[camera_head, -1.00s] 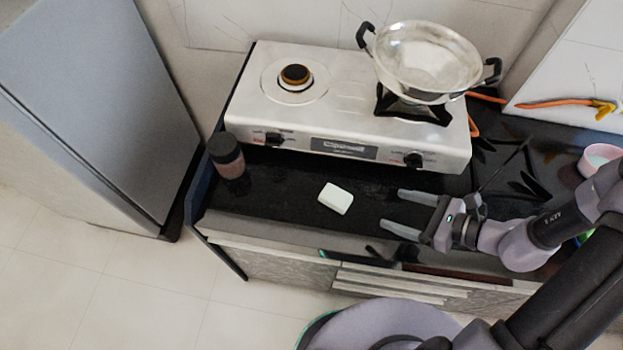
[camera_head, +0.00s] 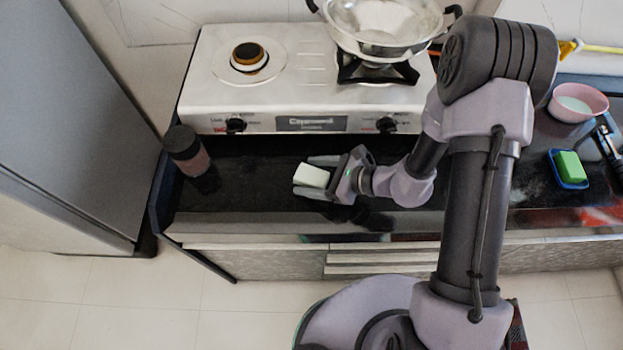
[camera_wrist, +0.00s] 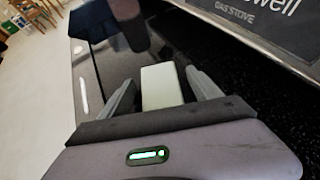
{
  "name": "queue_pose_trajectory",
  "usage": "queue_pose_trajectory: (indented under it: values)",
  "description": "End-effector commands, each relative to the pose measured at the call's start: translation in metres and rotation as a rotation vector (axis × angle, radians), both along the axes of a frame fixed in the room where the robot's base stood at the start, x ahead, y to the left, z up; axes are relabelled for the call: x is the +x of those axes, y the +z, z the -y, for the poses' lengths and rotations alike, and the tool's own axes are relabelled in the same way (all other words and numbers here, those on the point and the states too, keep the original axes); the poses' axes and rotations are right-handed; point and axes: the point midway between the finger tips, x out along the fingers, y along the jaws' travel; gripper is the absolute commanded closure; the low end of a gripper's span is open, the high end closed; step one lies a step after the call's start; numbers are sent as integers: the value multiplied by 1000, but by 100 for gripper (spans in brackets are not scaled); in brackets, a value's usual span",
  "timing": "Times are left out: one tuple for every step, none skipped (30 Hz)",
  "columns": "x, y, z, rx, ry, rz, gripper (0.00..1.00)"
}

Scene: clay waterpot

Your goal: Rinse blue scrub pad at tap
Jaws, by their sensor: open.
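A white block (camera_head: 312,175) lies on the black counter in front of the stove; no blue scrub pad shows, and I cannot tell if this block is the pad. My gripper (camera_head: 305,176) is open, with one finger on each side of the block. In the wrist view the white block (camera_wrist: 161,87) sits between the two spread fingers (camera_wrist: 159,82), with a gap seen on at least the right side.
A dark-lidded jar (camera_head: 187,150) stands on the counter left of the gripper. A gas stove (camera_head: 300,95) with a metal pan (camera_head: 385,25) stands behind. At right are a pink bowl (camera_head: 578,101) and a green block (camera_head: 569,166) in a blue dish (camera_head: 572,184).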

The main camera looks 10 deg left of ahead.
Motion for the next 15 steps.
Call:
queue_pose_trajectory:
  values:
    - [0, 0, -1, 0, 0, 0, 27]
    - [0, 0, -1, 0, -1, 0, 27]
    - [0, 1, -1, 0, -1, 0, 27]
    - [0, 1, -1, 0, -1, 0, 27]
    - [0, 1, -1, 0, -1, 0, 27]
    - [0, 1, 0, 0, -1, 0, 31]
    - [0, 1, 0, 0, -1, 0, 37]
    - [0, 1, 0, 0, -1, 0, 43]
    - [1, 1, 0, 0, -1, 0, 51]
    - [1, 1, 0, 0, -1, 0, 57]
    - [1, 1, 0, 0, -1, 0, 63]
    - [1, 1, 0, 0, -1, 0, 70]
    - [1, 1, 0, 0, -1, 0, 76]
    - [1, 1, 0, 0, -1, 0, 82]
    - [1, 1, 0, 0, -1, 0, 90]
